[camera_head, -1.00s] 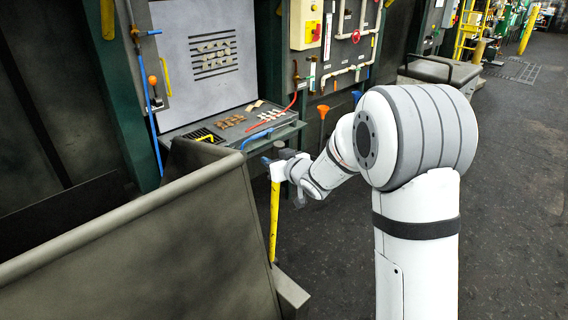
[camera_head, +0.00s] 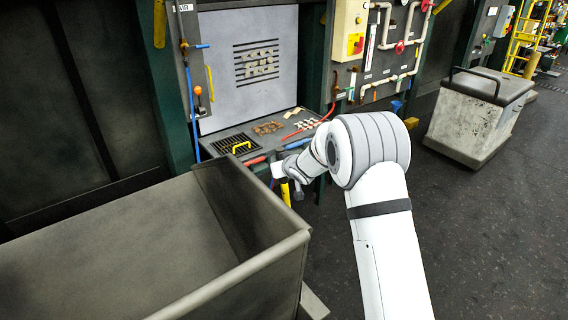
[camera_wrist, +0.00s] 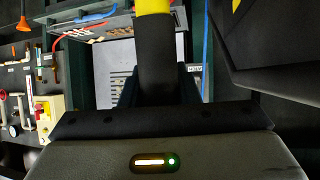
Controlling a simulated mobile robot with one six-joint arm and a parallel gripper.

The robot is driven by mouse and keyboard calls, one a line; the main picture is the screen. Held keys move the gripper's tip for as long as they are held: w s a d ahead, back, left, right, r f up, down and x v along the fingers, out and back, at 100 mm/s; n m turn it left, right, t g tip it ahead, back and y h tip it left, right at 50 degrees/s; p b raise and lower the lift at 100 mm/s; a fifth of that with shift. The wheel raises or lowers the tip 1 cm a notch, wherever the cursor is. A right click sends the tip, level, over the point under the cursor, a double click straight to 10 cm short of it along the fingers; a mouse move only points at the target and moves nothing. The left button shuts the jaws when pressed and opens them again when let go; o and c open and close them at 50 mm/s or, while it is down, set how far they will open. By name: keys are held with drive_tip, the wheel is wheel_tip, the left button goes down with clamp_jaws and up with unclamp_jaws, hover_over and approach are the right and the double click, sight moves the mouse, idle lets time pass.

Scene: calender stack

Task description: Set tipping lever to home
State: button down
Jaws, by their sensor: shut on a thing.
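The tipping lever shows in the wrist view as a yellow shaft (camera_wrist: 153,6) with a thick black grip (camera_wrist: 155,50). The grip runs down between my gripper's dark fingers (camera_wrist: 158,92), and my gripper is shut on it. In the head view my gripper (camera_head: 280,171) is beside the large grey tipping bin (camera_head: 110,235), just beyond its far right corner. A short piece of the yellow lever (camera_head: 286,193) shows below the gripper. The rest of the lever and its pivot are hidden behind the bin's wall. No home mark is visible.
Behind the gripper stands a workbench (camera_head: 225,143) with small parts and a red rod, under a grey panel (camera_head: 262,60). A yellow control box (camera_head: 351,30) and pipes are to its right. A second grey bin (camera_head: 465,125) stands at right. Dark floor on the right is open.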

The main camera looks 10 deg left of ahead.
drive_tip(key=shift+a+r, duration=0.15)
drive_tip(key=shift+a, duration=0.05)
drive_tip(key=c, duration=1.3)
unclamp_jaws()
drive_tip(key=shift+w+a, duration=0.1)
drive_tip(key=shift+c, duration=0.2)
drive_tip(key=shift+o, duration=1.2)
drive_tip(key=shift+d, duration=0.2)
drive_tip(key=b+v, duration=0.1)
drive_tip(key=v, duration=0.6)
drive_tip(key=shift+s+d+r, duration=0.15)
drive_tip(key=shift+s+d, duration=0.05)
drive_tip(key=shift+s, duration=0.1)
